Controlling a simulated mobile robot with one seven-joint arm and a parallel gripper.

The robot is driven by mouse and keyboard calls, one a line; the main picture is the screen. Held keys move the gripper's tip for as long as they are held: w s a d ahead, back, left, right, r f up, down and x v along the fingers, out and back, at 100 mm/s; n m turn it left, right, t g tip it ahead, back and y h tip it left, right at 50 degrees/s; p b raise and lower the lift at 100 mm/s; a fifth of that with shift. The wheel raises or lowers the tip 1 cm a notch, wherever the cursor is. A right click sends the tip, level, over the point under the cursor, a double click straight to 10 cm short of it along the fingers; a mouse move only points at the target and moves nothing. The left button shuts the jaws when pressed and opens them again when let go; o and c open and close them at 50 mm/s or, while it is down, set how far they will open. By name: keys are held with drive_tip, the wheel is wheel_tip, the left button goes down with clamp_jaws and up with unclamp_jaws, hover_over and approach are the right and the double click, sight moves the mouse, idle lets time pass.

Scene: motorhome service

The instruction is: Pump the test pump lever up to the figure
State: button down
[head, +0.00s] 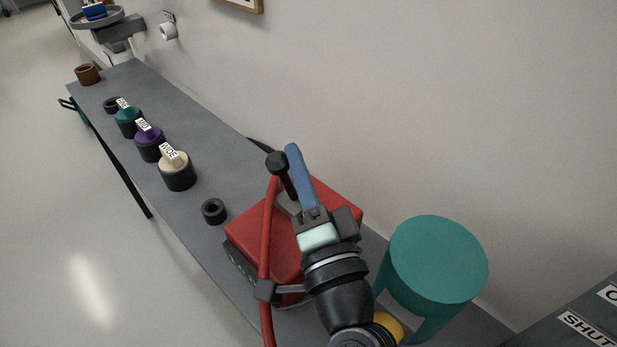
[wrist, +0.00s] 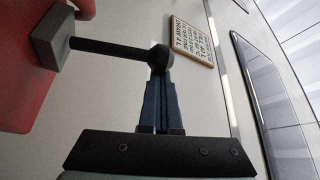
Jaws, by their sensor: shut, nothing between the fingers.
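The test pump appears as a red box (head: 262,232) on the grey bench, under my arm. Its black lever with a round knob (head: 277,162) stands up from the box. In the wrist view the lever (wrist: 115,48) runs from a dark block to the knob (wrist: 160,58). My gripper (head: 292,148) is shut and empty, its blue fingers beside the knob. In the wrist view the closed fingertips (wrist: 160,77) overlap the knob; I cannot tell if they touch it. No gauge or figure can be read; the box's front is partly hidden.
A teal cylinder (head: 438,260) stands right of my arm. Labelled teal, purple and cream pots (head: 178,172) and a black ring (head: 214,211) line the bench's left. A red hose-like strip (head: 267,235) crosses before the box. A framed sign (wrist: 191,41) hangs on the wall.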

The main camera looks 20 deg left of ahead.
drive_tip(key=shift+s+a+f+n+y+b, duration=0.35)
drive_tip(key=shift+s+n+b, duration=0.25)
drive_tip(key=shift+b, duration=0.4)
drive_tip(key=shift+s+b, duration=0.15)
drive_tip(key=shift+b, duration=0.15)
drive_tip(key=shift+r+n, duration=0.15)
drive_tip(key=shift+n, duration=0.15)
